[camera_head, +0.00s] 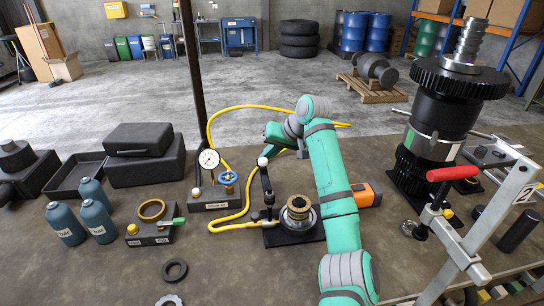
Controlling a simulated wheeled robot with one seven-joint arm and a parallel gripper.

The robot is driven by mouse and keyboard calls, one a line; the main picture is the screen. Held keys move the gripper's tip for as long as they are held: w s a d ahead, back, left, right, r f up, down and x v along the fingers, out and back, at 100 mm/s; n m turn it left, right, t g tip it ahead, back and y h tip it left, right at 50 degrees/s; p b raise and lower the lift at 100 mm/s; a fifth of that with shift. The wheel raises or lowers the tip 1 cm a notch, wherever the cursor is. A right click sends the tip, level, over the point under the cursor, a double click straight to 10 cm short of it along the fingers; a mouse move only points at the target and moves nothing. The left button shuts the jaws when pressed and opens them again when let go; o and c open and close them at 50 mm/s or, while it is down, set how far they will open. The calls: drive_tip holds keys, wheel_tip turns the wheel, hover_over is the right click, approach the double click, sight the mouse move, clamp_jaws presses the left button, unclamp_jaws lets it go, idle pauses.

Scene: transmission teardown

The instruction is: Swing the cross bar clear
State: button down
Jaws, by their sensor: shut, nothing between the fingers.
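A small black press stand (290,237) is on the bench near the middle, with a gold-ringed part (298,207) on its plate. A dark upright piece with a pale knob (262,162) rises at the left of the plate, beside the ringed part. I cannot clearly make out a separate cross bar; this dark piece may be it. My teal arm comes from the bottom, bends at the top and points left. My gripper (272,152) is just above and right of the pale knob, shut and empty. Whether it touches the knob is unclear.
A yellow hose (210,130) loops behind my arm to the stand. A dial gauge (208,160) and blue valve stand left. An orange tool (365,195) lies right of my arm. A tall black gear assembly (435,120) and a red-handled clamp (453,174) stand further right.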

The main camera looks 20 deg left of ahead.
idle(0.4)
drive_tip(key=w+d+r, duration=0.1)
drive_tip(key=d+r, duration=0.7)
drive_tip(key=d, duration=0.1)
drive_tip(key=shift+w+d, duration=0.2)
drive_tip(key=shift+w, duration=0.1)
